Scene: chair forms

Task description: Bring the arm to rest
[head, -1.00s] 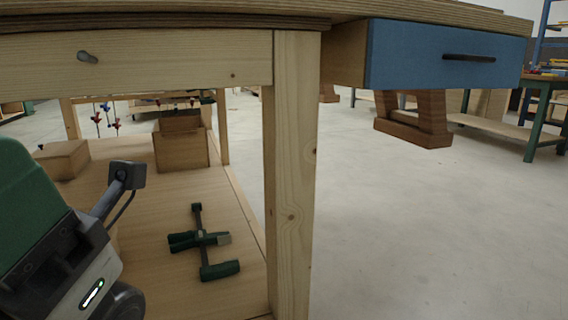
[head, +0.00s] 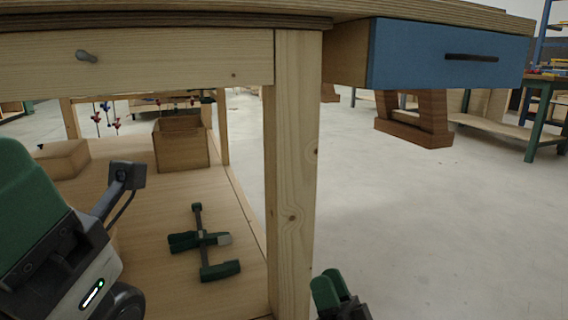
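My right gripper (head: 335,284) shows at the bottom edge, just right of the table leg. Its green fingertips overlap closely from this angle, so I cannot tell whether they are apart. No object shows at them. The green and grey part with a lit strip at the left edge seems to be my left gripper (head: 30,215), close to the camera. It is cut off, and its fingertips cannot be told apart. The blue-fronted drawer (head: 420,56) juts out from under the tabletop, well above my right gripper and apart from it.
The wooden table leg (head: 293,180) stands mid-view. The lower shelf (head: 150,230) bears a green clamp (head: 203,241) and an open wooden box (head: 182,152). The floor (head: 430,220) at right is clear.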

